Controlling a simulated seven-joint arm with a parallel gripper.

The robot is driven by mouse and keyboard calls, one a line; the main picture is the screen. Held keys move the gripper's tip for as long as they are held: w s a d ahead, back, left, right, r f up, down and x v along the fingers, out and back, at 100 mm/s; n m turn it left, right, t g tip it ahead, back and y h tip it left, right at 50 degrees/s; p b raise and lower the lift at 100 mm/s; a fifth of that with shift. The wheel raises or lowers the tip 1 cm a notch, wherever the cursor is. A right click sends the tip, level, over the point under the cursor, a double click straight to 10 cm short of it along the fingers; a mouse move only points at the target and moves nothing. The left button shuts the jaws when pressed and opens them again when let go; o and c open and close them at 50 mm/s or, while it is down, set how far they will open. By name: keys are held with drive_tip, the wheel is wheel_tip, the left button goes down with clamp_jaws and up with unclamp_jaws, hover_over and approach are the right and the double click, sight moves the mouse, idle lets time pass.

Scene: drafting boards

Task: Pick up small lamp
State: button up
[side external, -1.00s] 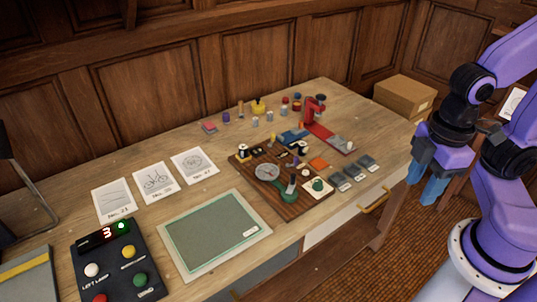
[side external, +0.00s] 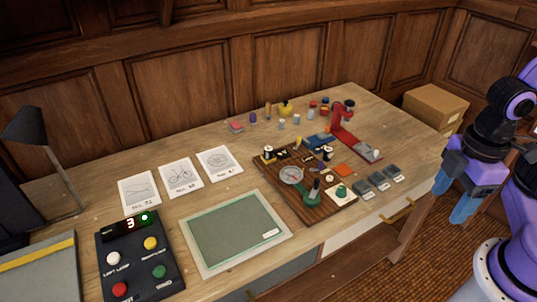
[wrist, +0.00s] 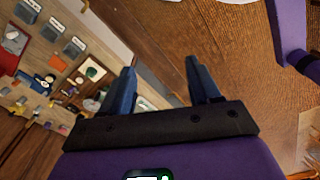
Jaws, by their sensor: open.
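A dark grey desk lamp (side external: 25,127) with a cone-shaped shade and thin arm stands at the far left of the desk. A smaller red upright object with a dark round head (side external: 343,115) stands at the back right of the desk; I cannot tell if it is a lamp. My gripper (side external: 450,200) is open and empty, off the right end of the desk, apart from everything on it. In the wrist view its two blue fingers (wrist: 160,75) are spread, with nothing between them.
A wooden board (side external: 318,208) holds several small parts. A green mat (side external: 235,235), a button panel (side external: 130,268) and paper cards (side external: 180,177) lie to its left. Dark blocks (side external: 378,179) line the front right edge. A cardboard box (side external: 435,105) stands beyond the right end.

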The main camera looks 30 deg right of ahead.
drive_tip(key=w+a+r+m+t, duration=0.1)
drive_tip(key=w+a+m, duration=0.5)
drive_tip(key=w, duration=0.6)
drive_tip(key=m+t+h, duration=0.3)
drive_tip(key=m, duration=1)
hover_over(269, 148)
drive_tip(key=s+a, duration=0.4)
drive_tip(key=s, duration=0.2)
wheel_tip(269, 148, down, 5)
drive_tip(key=x, duration=1.7)
drive_tip(key=shift+s+f, duration=0.15)
clamp_jaws()
